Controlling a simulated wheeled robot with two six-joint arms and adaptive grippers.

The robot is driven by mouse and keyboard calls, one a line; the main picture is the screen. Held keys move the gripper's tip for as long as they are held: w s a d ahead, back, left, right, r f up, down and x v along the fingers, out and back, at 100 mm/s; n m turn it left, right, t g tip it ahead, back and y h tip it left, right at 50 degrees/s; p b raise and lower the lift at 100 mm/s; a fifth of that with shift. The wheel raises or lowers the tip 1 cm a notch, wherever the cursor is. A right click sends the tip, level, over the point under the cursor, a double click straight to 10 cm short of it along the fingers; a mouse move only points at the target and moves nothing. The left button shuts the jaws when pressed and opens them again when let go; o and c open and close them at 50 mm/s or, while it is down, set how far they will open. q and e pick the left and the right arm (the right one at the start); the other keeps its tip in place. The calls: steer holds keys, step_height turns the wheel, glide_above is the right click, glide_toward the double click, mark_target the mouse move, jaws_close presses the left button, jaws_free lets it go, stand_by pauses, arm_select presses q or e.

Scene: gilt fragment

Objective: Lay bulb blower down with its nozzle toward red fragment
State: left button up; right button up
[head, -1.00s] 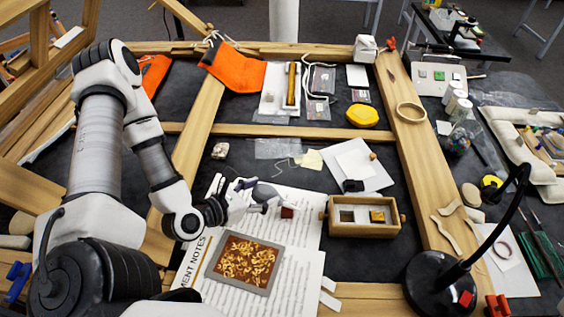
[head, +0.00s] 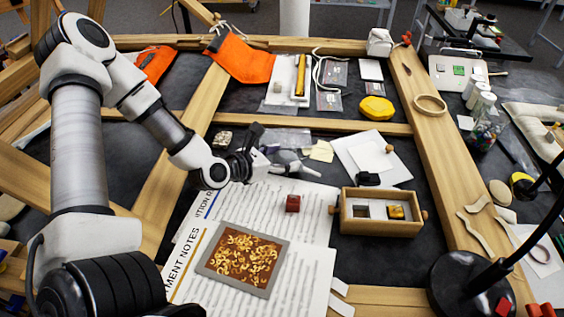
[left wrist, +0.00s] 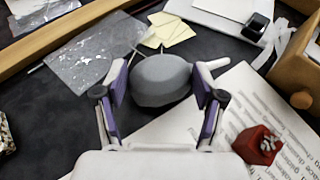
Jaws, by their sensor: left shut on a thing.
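The bulb blower (left wrist: 162,80) is a smooth grey bulb between the fingers of my left gripper (left wrist: 160,92) in the left wrist view. In the head view the left gripper (head: 268,165) is shut on the grey blower (head: 285,157), over the dark area just behind the printed sheets. The red fragment (head: 292,203) is a small dark-red block on the sheet, in front of the gripper. It also shows at the lower right of the left wrist view (left wrist: 258,145), apart from the gripper.
A wooden box (head: 380,228) stands right of the red fragment. A framed tray of gilt pieces (head: 243,258) lies on the sheets in front. Yellow notes (head: 321,151), a plastic bag (left wrist: 90,52) and a small black item (head: 368,179) lie nearby. A wooden bar (head: 330,125) runs behind.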

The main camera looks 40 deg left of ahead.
arm_select(q)
steer(key=shift+w+f, duration=0.1)
steer(key=shift+f, duration=0.3)
steer(key=shift+f+b, duration=0.15)
steer(key=shift+b, duration=0.15)
steer(key=o, duration=1.2)
steer(key=shift+c, duration=0.2)
